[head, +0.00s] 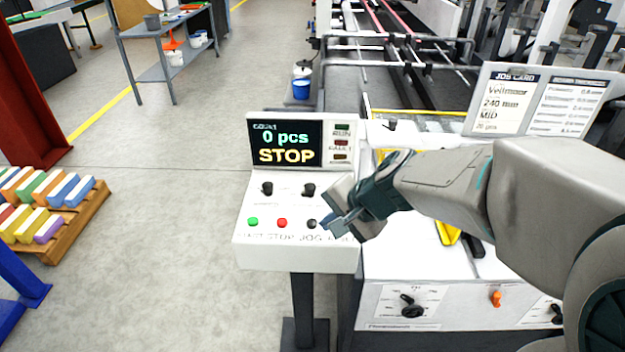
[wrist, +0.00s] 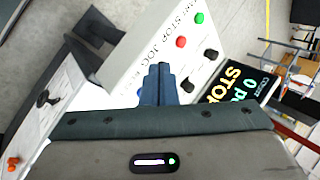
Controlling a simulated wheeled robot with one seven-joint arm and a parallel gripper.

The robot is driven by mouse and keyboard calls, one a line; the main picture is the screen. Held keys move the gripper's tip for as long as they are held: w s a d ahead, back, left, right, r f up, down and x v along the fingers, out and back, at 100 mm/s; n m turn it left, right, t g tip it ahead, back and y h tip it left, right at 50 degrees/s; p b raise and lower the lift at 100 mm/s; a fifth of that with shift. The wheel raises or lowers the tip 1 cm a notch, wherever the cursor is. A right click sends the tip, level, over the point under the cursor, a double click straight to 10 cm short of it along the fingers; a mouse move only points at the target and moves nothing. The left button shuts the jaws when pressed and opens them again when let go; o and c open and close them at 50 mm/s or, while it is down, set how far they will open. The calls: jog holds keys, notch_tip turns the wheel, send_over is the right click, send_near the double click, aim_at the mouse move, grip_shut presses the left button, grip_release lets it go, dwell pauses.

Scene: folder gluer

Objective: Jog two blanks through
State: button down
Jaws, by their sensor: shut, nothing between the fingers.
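The control console (head: 297,256) stands on a post, with a display (head: 286,143) reading "0 pcs" and "STOP". Its sloped panel has a green button (head: 253,222), a red button (head: 282,223) and a black button (head: 312,223) above the label JOG. Two black knobs sit above them. My gripper (head: 327,226) is shut and empty, its fingertips close beside the black button at the right. No blanks are clearly visible.
The folder gluer (head: 430,75) extends behind, with a job card (head: 538,99) at right. A lower machine panel (head: 408,306) carries a rotary knob and an orange one. A pallet of coloured stacks (head: 60,235) is at left; grey floor (head: 170,230) lies clear between.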

jog(key=w+a+m+t+p, duration=0.1)
jog(key=w+a+m+p, duration=0.1)
jog(key=w+m, duration=0.3)
jog(key=m+t+p, duration=0.2)
jog(key=m, duration=0.5)
send_over(315, 224)
jog(key=f, duration=0.2)
jog(key=shift+r+g, duration=0.1)
jog(key=shift+g, duration=0.2)
notch_tip(315, 224, down, 8)
jog(key=b, duration=0.6)
jog(key=shift+r+b, duration=0.15)
jog(key=shift+b, duration=0.25)
jog(key=shift+f+b, duration=0.6)
jog(key=shift+b, duration=0.05)
jog(key=shift+f+b, duration=0.4)
jog(key=shift+b, duration=0.2)
